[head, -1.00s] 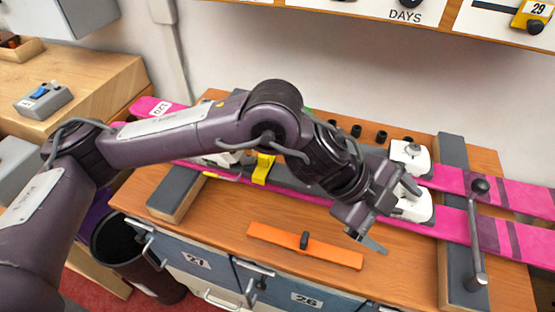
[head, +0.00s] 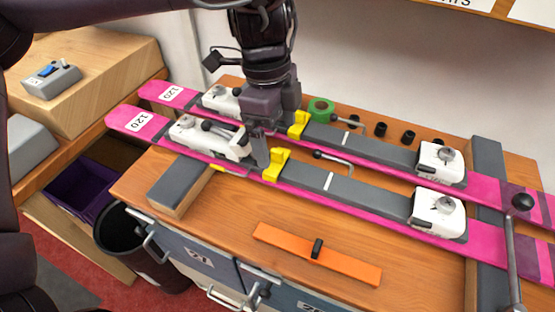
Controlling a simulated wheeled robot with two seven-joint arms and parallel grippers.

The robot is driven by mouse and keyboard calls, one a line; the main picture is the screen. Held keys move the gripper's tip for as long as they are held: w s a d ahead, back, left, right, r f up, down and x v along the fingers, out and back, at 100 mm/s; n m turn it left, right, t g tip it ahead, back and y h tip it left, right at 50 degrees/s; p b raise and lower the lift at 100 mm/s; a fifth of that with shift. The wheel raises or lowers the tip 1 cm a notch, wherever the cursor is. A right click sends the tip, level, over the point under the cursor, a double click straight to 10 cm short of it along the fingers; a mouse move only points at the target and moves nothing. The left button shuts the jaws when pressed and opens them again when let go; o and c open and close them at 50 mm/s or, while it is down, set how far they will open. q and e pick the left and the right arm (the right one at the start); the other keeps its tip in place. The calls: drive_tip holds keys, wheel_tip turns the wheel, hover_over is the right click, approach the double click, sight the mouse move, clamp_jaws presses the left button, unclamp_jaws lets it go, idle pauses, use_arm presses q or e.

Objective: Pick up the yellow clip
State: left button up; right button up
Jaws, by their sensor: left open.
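Two yellow clips show in the head view, one on each pink ski. The near yellow clip (head: 276,166) stands across the near ski (head: 330,184), just in front of its white heel binding. The far yellow clip (head: 300,125) sits on the far ski (head: 375,148). My left gripper (head: 262,154) comes down from above, open. Its visible grey finger is just left of the near clip, close to it; I cannot tell if they touch. The other finger is hidden. My right gripper is not in view.
White bindings (head: 438,212) stand on both skis. An orange bar (head: 318,255) with a black knob lies on the bench front. A green tape roll (head: 320,110) and several black cups are behind the skis. A lever (head: 513,262) stands at right.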

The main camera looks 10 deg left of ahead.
use_arm(q)
drive_tip(key=f, duration=0.3)
drive_tip(key=shift+s+f, duration=0.35)
drive_tip(key=shift+f, duration=0.05)
drive_tip(key=shift+d+f, duration=0.15)
drive_tip(key=shift+f, duration=0.35)
drive_tip(key=c, duration=1.1)
drive_tip(key=shift+r, duration=0.1)
drive_tip(key=shift+w+r, duration=0.1)
drive_tip(key=shift+r, duration=0.4)
wheel_tip(320, 180, up, 18)
drive_tip(key=p, duration=0.4)
wheel_tip(320, 180, up, 7)
drive_tip(key=p, duration=0.8)
hover_over(278, 150)
